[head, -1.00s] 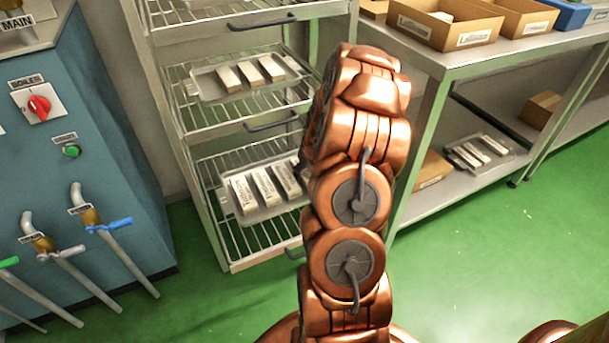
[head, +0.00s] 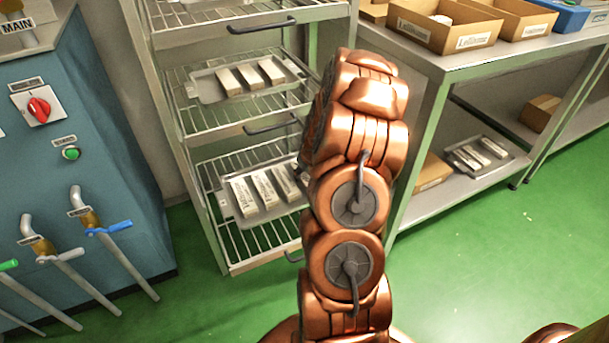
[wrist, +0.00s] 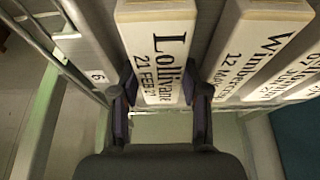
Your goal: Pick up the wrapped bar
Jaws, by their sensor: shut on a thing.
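A pale wrapped bar (wrist: 170,25) with "Lollivane" and a date printed on it stands out in the wrist view. My gripper (wrist: 159,88) has one dark finger on each side of it and is shut on it near its lower end. A second wrapped bar (wrist: 252,45), printed "Wimber...", lies to the right with a gap, and more bars lie beyond it. In the head view, bars (head: 264,188) lie on a tray (head: 240,211) on the lower rack shelf. My gripper is hidden there behind my copper arm.
The wire rack (head: 215,225) has another tray of bars (head: 250,75) on the shelf above. A steel table (head: 440,75) with cardboard boxes stands right of the arm. A blue boiler cabinet (head: 100,130) with valves stands at the left. Green floor is open at lower right.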

